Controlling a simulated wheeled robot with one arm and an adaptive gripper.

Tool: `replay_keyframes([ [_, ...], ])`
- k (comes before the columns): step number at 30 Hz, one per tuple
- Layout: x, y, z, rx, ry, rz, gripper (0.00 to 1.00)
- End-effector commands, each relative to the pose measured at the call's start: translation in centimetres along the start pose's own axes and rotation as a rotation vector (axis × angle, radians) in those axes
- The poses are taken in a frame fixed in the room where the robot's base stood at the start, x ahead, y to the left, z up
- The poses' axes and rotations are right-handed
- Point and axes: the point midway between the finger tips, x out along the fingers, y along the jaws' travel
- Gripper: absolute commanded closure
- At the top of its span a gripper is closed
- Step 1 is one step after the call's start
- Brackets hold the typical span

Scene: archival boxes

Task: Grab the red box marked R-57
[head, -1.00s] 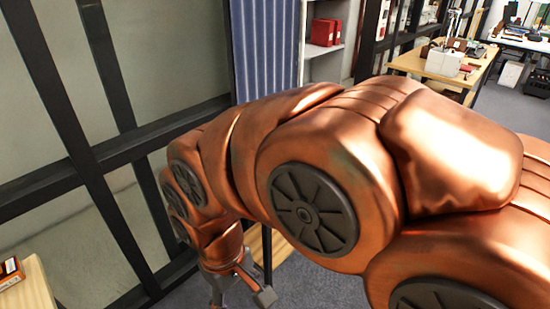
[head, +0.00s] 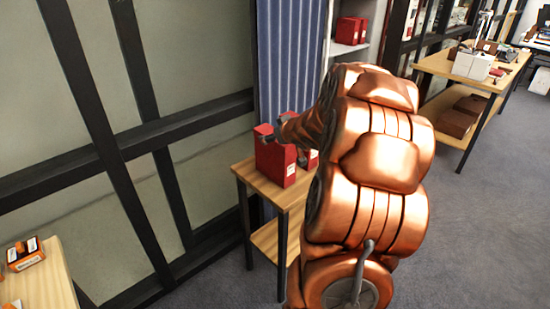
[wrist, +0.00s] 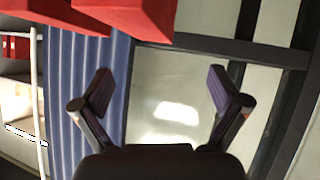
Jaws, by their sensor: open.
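Two red boxes stand on a small wooden table. The left one (head: 276,163) is mostly visible, and the right one (head: 313,158) is largely hidden behind my arm. In the wrist view, red boxes show at the top edge, one at the left (wrist: 60,14) and one nearer the middle (wrist: 128,18). I cannot read any marking, so I cannot tell which is R-57. My gripper (wrist: 158,92) is open and empty, with its fingers apart below the red boxes in the wrist picture. In the head view it is at the top of the left red box, partly hidden.
The small table (head: 243,172) stands by a blue curtain (head: 285,60) and black-framed glass. More red boxes (head: 350,30) sit on a white shelf behind. A table with an orange-and-white box (head: 25,255) is at lower left. Grey floor is clear at right.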

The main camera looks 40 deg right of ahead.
Motion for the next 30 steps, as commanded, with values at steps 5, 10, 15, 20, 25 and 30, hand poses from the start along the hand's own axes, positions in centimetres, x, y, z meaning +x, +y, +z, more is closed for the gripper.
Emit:
replay_keyframes([
  [5,1.2,3.3,2.2,0.039,0.135,-0.109,0.02],
  [10,0.8,4.3,4.1,0.07,0.214,-0.205,0.02],
  [15,0.4,4.5,5.0,0.086,0.249,-0.253,0.02],
  [20,0.9,4.3,4.8,0.087,0.257,-0.264,0.02],
  [25,2.3,3.9,4.3,0.086,0.257,-0.263,0.02],
  [30,3.0,3.7,4.0,0.086,0.257,-0.264,0.02],
])
